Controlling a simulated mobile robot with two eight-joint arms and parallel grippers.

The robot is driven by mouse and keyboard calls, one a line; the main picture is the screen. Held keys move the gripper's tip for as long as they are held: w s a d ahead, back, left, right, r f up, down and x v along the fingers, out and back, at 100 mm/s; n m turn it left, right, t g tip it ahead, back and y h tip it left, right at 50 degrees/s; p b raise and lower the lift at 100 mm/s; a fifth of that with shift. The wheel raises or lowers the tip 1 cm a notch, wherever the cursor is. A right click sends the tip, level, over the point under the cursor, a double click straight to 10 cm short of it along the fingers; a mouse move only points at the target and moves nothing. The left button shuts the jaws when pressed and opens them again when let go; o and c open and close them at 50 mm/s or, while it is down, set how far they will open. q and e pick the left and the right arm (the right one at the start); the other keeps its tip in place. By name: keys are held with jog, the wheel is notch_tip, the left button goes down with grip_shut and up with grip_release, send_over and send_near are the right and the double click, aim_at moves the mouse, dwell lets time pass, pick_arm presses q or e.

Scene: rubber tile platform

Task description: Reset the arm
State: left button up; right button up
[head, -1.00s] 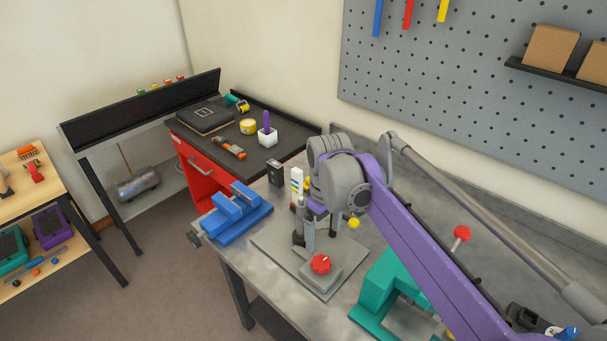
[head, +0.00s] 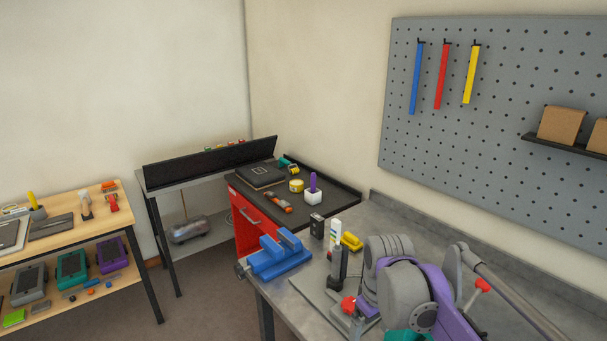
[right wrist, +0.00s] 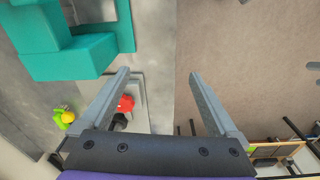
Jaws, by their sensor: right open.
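My right arm (head: 455,300), purple and grey, reaches in at the lower right of the head view, above the grey workbench (head: 375,217). Its rounded grey joint housing (head: 407,298) hangs over the bench near a red knob (head: 349,305). In the right wrist view my right gripper (right wrist: 159,74) is open, its two grey fingers spread with nothing between them. Below it are the bench edge and the floor. The red knob also shows beside the left finger (right wrist: 126,103). In the head view I cannot clearly make out the right fingertips. My left gripper is in neither view.
A blue vise (head: 278,255) sits at the bench's left corner. A yellow block (head: 351,241) stands behind the grey plate. A teal object (right wrist: 75,42) lies close to the right gripper.

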pick_arm(q)
jog(key=shift+w, duration=0.45)
pick_arm(e)
jog(key=s+d+f+m+t, duration=0.2)
jog(key=s+f, duration=0.3)
jog(key=s, duration=0.3)
jog(key=s+d+f+m+t, duration=0.1)
jog(key=s+f+m+t, duration=0.2)
jog(key=s, duration=0.6)
notch_tip(320, 180, down, 3)
jog(key=shift+s+d+r+m, duration=0.2)
jog(key=shift+d+m, duration=0.15)
jog(key=shift+m, duration=0.15)
jog(key=shift+w, duration=0.1)
dwell(0.9)
